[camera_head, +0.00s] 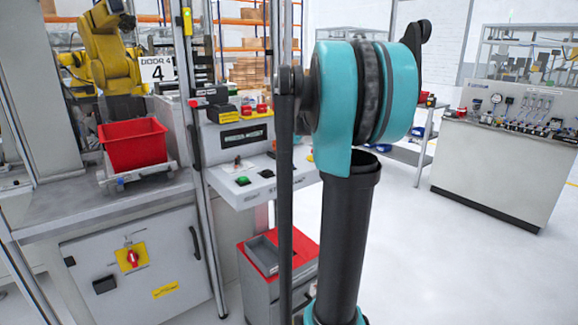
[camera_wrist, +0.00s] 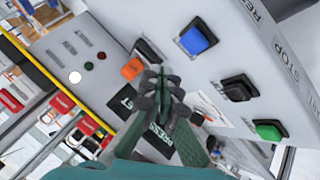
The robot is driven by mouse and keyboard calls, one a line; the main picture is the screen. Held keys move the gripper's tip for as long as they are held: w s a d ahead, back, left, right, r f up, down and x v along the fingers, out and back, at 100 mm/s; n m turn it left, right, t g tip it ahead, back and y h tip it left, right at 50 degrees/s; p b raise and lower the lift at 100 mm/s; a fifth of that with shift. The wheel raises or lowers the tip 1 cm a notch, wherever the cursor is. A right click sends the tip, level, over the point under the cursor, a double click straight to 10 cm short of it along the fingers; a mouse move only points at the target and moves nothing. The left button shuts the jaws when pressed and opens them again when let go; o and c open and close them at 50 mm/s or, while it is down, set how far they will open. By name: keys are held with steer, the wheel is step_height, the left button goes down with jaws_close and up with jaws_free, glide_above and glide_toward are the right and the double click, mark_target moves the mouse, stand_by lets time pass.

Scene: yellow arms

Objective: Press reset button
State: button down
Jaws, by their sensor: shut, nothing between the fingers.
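The blue button (camera_wrist: 197,40) is on the light grey console panel in the wrist view, in line with lettering that begins "RE" and is cut off at the picture's edge. My gripper (camera_wrist: 158,78) is shut and empty. In the picture its fingertips are left of and below the blue button, apart from it. A black button (camera_wrist: 238,88) lies in line with the word STOP, and a green button (camera_wrist: 270,130) is beyond it. In the head view the console (camera_head: 255,190) shows the green button (camera_head: 243,181); my arm hides the blue button and my gripper.
An orange button (camera_wrist: 132,68) is close to my fingertips in the wrist view. In the head view, a red bin (camera_head: 133,146) sits on the left bench, a metal post stands beside the console, and a red-rimmed container (camera_head: 262,254) is below it. Open floor lies right.

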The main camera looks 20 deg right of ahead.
mark_target(290, 165)
steer(key=shift+f, duration=1.85)
steer(key=shift+f, duration=0.1)
steer(key=shift+f, duration=0.3)
steer(key=shift+f, duration=0.45)
stand_by(0.9)
steer(key=shift+r, duration=0.85)
steer(key=shift+r, duration=2.5)
